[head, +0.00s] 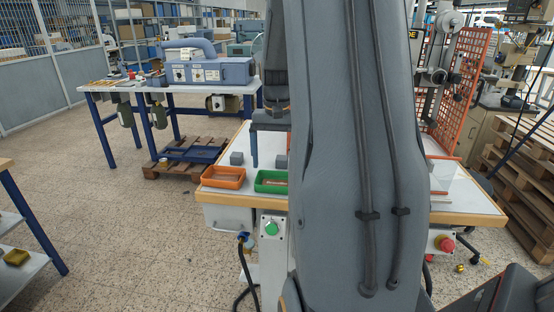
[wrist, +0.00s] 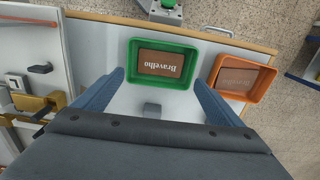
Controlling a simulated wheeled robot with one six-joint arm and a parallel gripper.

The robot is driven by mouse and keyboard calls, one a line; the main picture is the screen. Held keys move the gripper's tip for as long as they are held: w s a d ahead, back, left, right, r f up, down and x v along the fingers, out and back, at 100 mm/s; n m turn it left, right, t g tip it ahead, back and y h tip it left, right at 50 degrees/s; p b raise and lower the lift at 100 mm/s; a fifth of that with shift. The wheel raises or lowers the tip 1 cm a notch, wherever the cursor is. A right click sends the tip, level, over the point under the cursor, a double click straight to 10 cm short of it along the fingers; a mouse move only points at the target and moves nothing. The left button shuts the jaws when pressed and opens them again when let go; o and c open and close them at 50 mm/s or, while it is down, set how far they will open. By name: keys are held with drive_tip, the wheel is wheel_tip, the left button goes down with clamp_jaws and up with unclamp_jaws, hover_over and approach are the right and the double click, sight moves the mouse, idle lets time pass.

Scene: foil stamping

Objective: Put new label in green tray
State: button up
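The green tray (wrist: 160,86) lies on the white table below my gripper; it also shows in the head view (head: 269,189), partly hidden by my arm. A brown label (wrist: 160,63) with white "Bravelho" lettering lies flat inside it. The orange tray (wrist: 235,96) is to its right in the wrist view and left of it in the head view (head: 221,185). A similar label (wrist: 237,80) with fainter lettering lies in the orange tray. My gripper (wrist: 159,78) is open above the table, its two blue fingers wide apart on either side of the green tray's near end, with nothing between them.
A small grey block (wrist: 152,109) stands on the table near the green tray. The stamping machine (wrist: 38,105) with brass-coloured parts is at the left in the wrist view. A green button (head: 271,228) is at the table's front. My arm hides the table's middle in the head view.

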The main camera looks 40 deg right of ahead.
wheel_tip(320, 180, up, 8)
drive_tip(key=b, duration=0.2)
idle(0.4)
drive_tip(key=shift+f, duration=0.1)
drive_tip(key=s+a+f+n, duration=0.1)
drive_tip(key=a+f+n, duration=0.3)
drive_tip(key=a, duration=0.5)
drive_tip(key=s+a+f+n, duration=0.1)
drive_tip(key=a+f, duration=0.4)
drive_tip(key=a, duration=0.4)
drive_tip(key=s+a+f+n, duration=0.2)
drive_tip(key=s+a+f, duration=0.1)
drive_tip(key=s+a, duration=0.1)
drive_tip(key=s+a+f+n+t, duration=0.1)
drive_tip(key=s+a+f+n, duration=0.1)
drive_tip(key=a, duration=0.5)
drive_tip(key=shift+s+a+f+n, duration=0.15)
drive_tip(key=shift+s+f+n, duration=0.15)
drive_tip(key=shift+s+f, duration=0.6)
drive_tip(key=shift+s+r, duration=0.1)
drive_tip(key=shift+r, duration=0.1)
